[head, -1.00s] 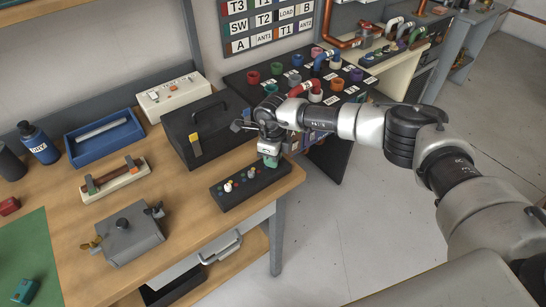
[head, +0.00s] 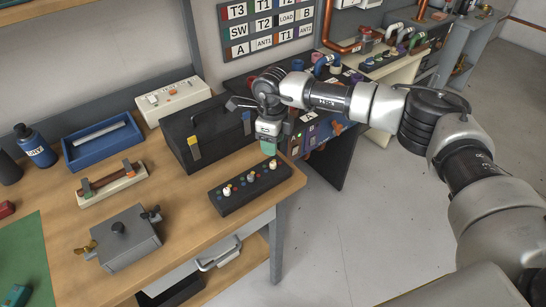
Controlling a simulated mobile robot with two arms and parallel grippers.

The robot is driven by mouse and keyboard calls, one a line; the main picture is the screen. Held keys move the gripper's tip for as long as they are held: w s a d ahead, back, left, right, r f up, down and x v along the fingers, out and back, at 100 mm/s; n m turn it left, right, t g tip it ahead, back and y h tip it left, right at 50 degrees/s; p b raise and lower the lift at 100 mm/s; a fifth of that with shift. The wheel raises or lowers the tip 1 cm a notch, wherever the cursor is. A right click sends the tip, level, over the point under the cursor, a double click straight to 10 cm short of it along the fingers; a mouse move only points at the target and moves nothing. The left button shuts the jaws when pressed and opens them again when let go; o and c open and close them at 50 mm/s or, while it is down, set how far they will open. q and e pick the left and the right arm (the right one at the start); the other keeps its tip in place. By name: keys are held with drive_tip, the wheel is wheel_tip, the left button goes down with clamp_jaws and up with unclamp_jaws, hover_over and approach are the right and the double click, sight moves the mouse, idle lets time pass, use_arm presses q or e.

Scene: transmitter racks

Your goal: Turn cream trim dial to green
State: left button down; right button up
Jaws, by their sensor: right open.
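A black dial panel (head: 238,196) lies near the right front edge of the wooden bench. The knobs are too small to tell which is cream or exactly where each points. My right gripper (head: 278,148) has teal fingertips and points down, open and empty, just above and behind the right knob, apart from it. My left gripper is not in view.
A black toolbox (head: 208,132) stands close behind the panel. A grey metal box (head: 130,240) stands to the left at the front. A blue tray (head: 103,142) and a white switch box (head: 172,98) are farther back. Bare bench lies left of the panel.

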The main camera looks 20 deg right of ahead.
wheel_tip(320, 180, up, 3)
drive_tip(key=shift+r+b, duration=0.2)
drive_tip(key=shift+b, duration=0.1)
